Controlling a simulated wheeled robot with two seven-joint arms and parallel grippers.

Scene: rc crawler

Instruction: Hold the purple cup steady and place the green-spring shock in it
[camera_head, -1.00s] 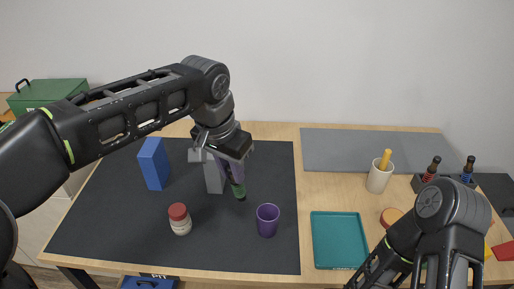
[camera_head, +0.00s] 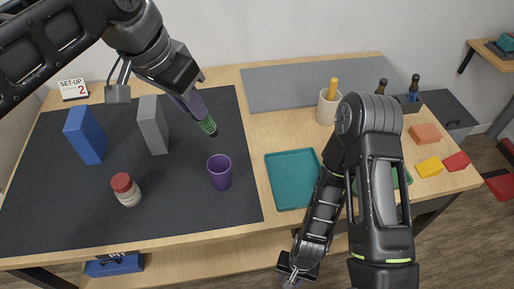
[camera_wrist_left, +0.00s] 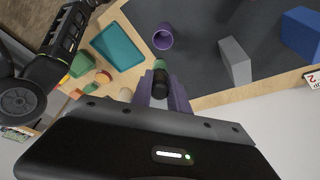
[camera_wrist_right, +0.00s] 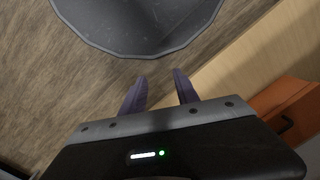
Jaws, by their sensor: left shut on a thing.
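The purple cup (camera_head: 220,176) stands upright on the black mat (camera_head: 80,215), and it also shows in the left wrist view (camera_wrist_left: 163,40). My left gripper (camera_head: 190,103) is shut on the green-spring shock (camera_head: 208,126), which hangs tilted above the mat, behind the cup and apart from it. In the left wrist view the shock's end (camera_wrist_left: 160,66) sticks out between the purple fingers (camera_wrist_left: 160,92). My right gripper (camera_head: 295,268) is low in front of the table. In the right wrist view its fingers (camera_wrist_right: 158,93) are apart and empty, over the floor.
A red-lidded jar (camera_head: 126,190), a grey block (camera_head: 152,125) and a blue block (camera_head: 86,135) stand left of the cup. A teal tray (camera_head: 290,180) lies to its right. A cream cup (camera_head: 327,107) and a dark holder (camera_head: 409,103) stand further right. The mat around the cup is clear.

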